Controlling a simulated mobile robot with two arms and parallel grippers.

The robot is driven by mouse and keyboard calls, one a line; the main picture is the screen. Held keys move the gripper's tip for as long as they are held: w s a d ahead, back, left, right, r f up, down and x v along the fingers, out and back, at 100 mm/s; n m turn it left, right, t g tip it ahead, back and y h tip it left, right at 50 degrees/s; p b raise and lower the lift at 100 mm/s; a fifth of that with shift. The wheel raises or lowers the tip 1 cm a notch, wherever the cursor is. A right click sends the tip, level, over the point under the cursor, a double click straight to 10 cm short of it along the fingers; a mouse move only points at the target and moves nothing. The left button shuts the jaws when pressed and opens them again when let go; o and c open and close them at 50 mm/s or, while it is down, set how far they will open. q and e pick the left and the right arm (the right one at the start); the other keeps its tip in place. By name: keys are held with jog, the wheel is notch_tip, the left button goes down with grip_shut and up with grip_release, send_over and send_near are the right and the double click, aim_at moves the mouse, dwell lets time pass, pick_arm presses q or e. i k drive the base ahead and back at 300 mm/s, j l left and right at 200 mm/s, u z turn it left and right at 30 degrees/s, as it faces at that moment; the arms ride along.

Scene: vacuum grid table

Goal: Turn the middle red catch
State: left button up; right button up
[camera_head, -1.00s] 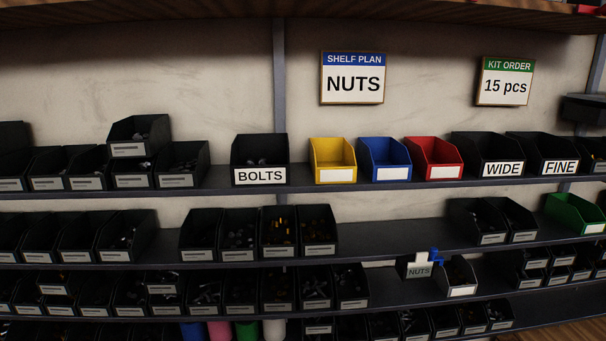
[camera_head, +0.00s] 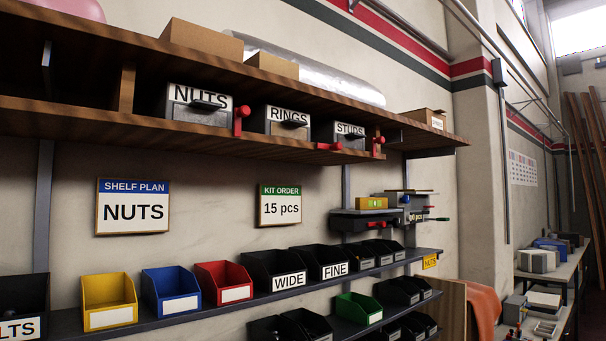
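Three red catches show on the front edge of the upper wooden shelf. The middle red catch (camera_head: 328,147) lies roughly level along the edge, below and between the RINGS drawer (camera_head: 287,130) and the STUDS drawer (camera_head: 342,143). The left red catch (camera_head: 240,118) stands upright beside the NUTS drawer (camera_head: 196,118). The right red catch (camera_head: 377,146) stands upright to the right of the STUDS drawer. Neither of my grippers is in view.
The wooden shelf (camera_head: 80,112) overhangs the lower bins. Below are a yellow bin (camera_head: 108,290), a blue bin (camera_head: 171,281) and a red bin (camera_head: 223,274). Two signs, SHELF PLAN (camera_head: 133,190) and KIT ORDER (camera_head: 281,190), hang on the wall. A vise (camera_head: 408,212) stands to the right.

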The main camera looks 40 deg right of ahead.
aim_at(337, 146)
jog(key=i+l, duration=0.1)
jog(key=l, duration=1.5)
jog(key=i+l+u, duration=0.15)
jog(key=l, duration=1.5)
